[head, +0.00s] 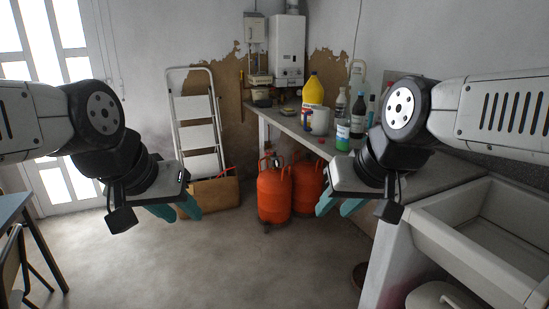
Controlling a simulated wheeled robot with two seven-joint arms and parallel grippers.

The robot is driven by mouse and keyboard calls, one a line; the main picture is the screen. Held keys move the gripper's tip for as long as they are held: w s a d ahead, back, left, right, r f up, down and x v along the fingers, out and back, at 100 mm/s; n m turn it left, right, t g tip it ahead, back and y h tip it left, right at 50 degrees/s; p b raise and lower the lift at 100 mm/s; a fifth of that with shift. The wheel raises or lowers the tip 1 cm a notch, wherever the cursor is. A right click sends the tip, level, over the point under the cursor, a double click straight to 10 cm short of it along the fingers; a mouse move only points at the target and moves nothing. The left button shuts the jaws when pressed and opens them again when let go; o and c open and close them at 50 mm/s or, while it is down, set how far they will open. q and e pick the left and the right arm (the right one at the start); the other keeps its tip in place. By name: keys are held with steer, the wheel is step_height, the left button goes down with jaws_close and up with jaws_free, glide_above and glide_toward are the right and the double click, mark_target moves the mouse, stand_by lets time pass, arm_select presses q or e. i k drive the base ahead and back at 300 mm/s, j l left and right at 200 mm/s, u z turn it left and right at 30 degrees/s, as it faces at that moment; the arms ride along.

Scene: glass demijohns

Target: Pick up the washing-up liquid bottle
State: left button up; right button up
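Several bottles stand on the worktop along the right wall. A small bottle with green liquid and a pale label (343,133) stands near the worktop's front edge and looks like the washing-up liquid, though its label is too small to read. My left gripper (175,211) hangs above the floor at left, its teal fingers apart and empty. My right gripper (339,206) is lower than the green bottle and nearer to me, in front of the worktop, also with fingers apart and empty. My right arm hides part of the worktop.
A yellow jug-like bottle (313,91), a white container (320,122) and a dark bottle (358,116) crowd the green bottle. Orange gas cylinders (273,192) stand below the worktop. A white sink (420,219) is at right. The middle floor is clear.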

mark_target(344, 125)
steer(key=i+u, duration=0.1)
steer(key=i, duration=0.45)
steer(key=i+l+u, duration=0.15)
steer(key=i, duration=0.45)
steer(key=i+l+u, duration=0.1)
steer(key=i, duration=0.45)
steer(key=i+l, duration=0.1)
steer(key=l, duration=0.3)
steer(key=i+l+u, duration=0.1)
steer(key=l, duration=0.3)
steer(key=i+l, duration=0.1)
steer(key=l, duration=0.3)
